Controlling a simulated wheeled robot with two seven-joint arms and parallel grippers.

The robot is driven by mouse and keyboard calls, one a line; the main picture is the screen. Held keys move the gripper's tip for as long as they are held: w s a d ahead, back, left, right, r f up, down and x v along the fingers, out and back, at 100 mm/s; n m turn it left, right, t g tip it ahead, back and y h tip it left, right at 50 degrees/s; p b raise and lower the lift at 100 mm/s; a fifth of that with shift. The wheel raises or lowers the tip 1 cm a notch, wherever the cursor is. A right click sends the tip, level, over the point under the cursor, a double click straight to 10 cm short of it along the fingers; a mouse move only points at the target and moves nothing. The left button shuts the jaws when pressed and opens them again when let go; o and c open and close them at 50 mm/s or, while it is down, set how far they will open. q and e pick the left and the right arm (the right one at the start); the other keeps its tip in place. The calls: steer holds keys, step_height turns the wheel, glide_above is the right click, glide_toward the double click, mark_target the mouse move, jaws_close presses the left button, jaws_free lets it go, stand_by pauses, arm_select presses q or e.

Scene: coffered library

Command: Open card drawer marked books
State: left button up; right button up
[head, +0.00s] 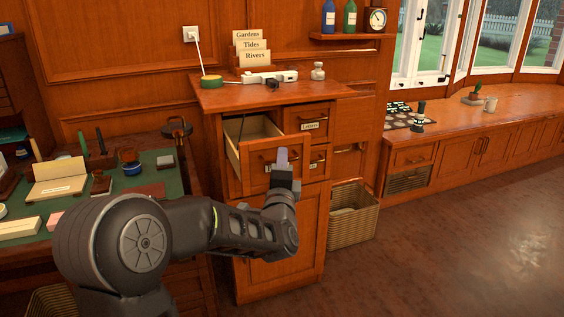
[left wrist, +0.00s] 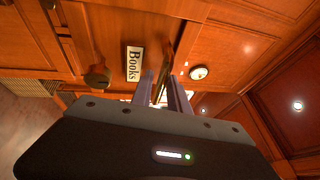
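The card cabinet (head: 262,93) stands left of centre in the head view. Its upper left drawer (head: 252,165) is pulled well out, and its pale empty-looking inside shows. In the left wrist view, turned sideways, a label reading Books (left wrist: 133,64) sits beside a dark drawer handle (left wrist: 172,45). My left gripper (head: 282,160) is at the right part of this drawer's front. Its fingers (left wrist: 163,92) lie on both sides of the handle, close together, and look shut on it. In the head view my gripper hides part of the drawer front. My right gripper is not in view.
A closed drawer marked Ledgers (head: 310,126) is at the upper right of the cabinet. A desk (head: 160,170) is at left, a wicker basket (head: 352,222) at right. The floor (head: 450,230) at right is clear.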

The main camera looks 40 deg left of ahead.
arm_select(q)
steer(key=v, duration=0.7)
steer(key=shift+s+d+p, duration=0.25)
steer(key=shift+s+p, duration=0.05)
steer(key=shift+s, duration=0.05)
steer(key=shift+f, duration=0.15)
steer(key=d+f+n+g+h, duration=0.3)
steer(key=d+f+n+h, duration=0.4)
steer(key=f, duration=0.6)
steer(key=d+f+n+g+h, duration=0.35)
steer(key=d+f, duration=0.65)
steer(key=f, duration=0.4)
steer(key=s+d+f+n+g+h, duration=0.2)
steer(key=s+d+f+g, duration=0.3)
steer(key=s+d+f, duration=0.55)
steer(key=s+d+f+n+g+h, duration=0.2)
steer(key=s+d+f+g, duration=0.3)
steer(key=s+f, duration=0.95)
step_height(320, 180, up, 21)
steer(key=p, duration=1.9)
steer(key=shift+s+r+p, duration=0.15)
steer(key=shift+s+p, duration=0.25)
steer(key=shift+s, duration=0.1)
